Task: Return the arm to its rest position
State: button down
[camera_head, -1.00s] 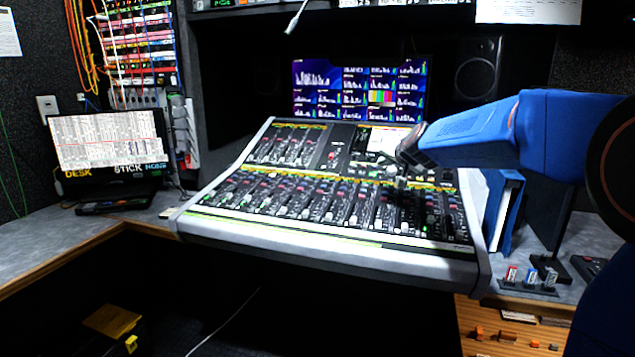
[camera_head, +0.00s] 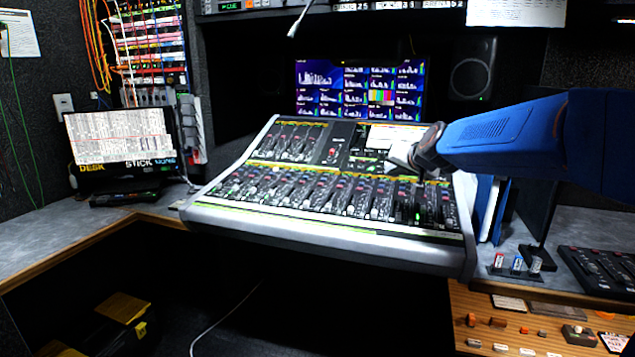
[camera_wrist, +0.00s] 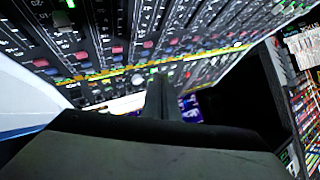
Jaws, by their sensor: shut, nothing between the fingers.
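My blue arm (camera_head: 530,135) reaches in from the right in the head view, over the right part of the mixing console (camera_head: 330,228). My gripper (camera_wrist: 158,98) shows in the wrist view as dark fingers close together with nothing between them. It is shut and empty, in front of the console's rows of faders and coloured buttons. In the head view the dark wrist end hides part of the console's upper right, and the fingertips are hard to make out there. I cannot tell the exact gap to the console surface.
A monitor wall (camera_head: 358,88) and a speaker (camera_head: 472,72) stand behind the console. A laptop-like screen (camera_head: 120,135) is on the left desk. At right are blue binders (camera_head: 492,210), a small rack of coloured items (camera_head: 515,266) and a black control panel (camera_head: 598,268).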

jog(key=s+d+f+n+g+h, duration=0.1)
jog(key=s+f, duration=0.5)
jog(key=s, duration=1)
jog(key=s+d+f+n+g, duration=0.1)
jog(key=s+d+f+g, duration=0.2)
jog(key=s+f, duration=0.4)
jog(key=s+d+f+n+g+h, duration=0.1)
jog(key=s+d+f+g, duration=0.2)
jog(key=s, duration=2.2)
notch_tip(320, 180, down, 4)
jog(key=shift+r+h, duration=0.2)
jog(key=shift+h, duration=0.1)
